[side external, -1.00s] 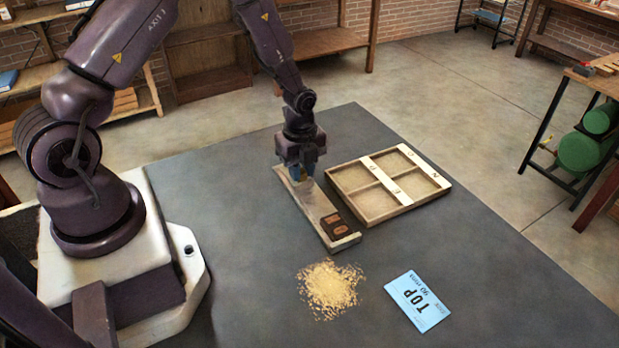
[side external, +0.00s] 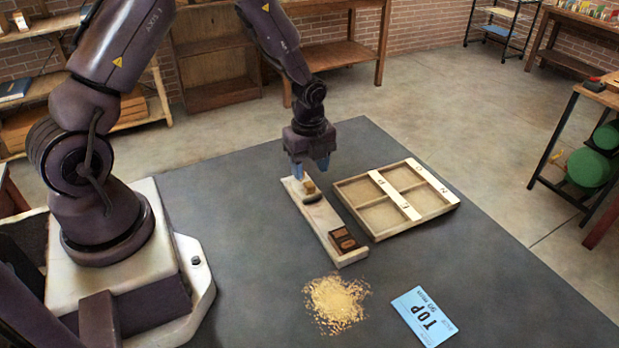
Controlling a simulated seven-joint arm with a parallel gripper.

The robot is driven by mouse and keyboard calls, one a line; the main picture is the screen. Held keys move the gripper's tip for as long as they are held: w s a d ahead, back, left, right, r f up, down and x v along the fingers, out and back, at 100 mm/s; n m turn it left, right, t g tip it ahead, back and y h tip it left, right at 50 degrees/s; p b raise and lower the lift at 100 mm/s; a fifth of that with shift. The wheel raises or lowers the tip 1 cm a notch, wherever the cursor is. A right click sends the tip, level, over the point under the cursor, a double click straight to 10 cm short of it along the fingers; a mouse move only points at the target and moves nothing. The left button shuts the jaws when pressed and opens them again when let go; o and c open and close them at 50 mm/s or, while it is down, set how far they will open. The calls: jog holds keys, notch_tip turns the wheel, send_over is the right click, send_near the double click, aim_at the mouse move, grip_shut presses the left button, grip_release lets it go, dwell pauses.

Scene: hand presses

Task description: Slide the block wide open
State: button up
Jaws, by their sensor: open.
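A long pale narrow tray (side external: 323,225) lies on the dark table. Near its far end stands a small tan wooden block (side external: 310,187), with a dark rounded piece (side external: 313,198) just in front of it. Two brown lettered pieces (side external: 342,240) sit at the tray's near end. My gripper (side external: 311,171) is open above the far end, its blue fingertips apart on either side of the tan block and seemingly a little above it. I cannot tell whether a fingertip touches anything. I cannot tell which piece the task calls the block.
A shallow wooden case (side external: 455,205) with compartments and white lettered strips lies close to the right of the tray. The right front of the table is clear.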

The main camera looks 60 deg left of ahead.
aim_at(309, 184)
notch_tip(309, 184, up, 9)
jog(key=shift+f, duration=0.15)
dwell(0.4)
jog(key=s+d+r+n+t, duration=0.2)
jog(key=s+d+r+n, duration=0.2)
jog(key=s+r+n, duration=0.4)
jog(key=s+d+r+n+t, duration=0.3)
jog(key=s+d+r+n, duration=0.2)
jog(key=s+r+n, duration=0.4)
notch_tip(309, 184, up, 2)
jog(key=shift+s+r+n+t, duration=0.1)
jog(key=shift+s+n+t, duration=0.15)
jog(key=shift+n, duration=0.45)
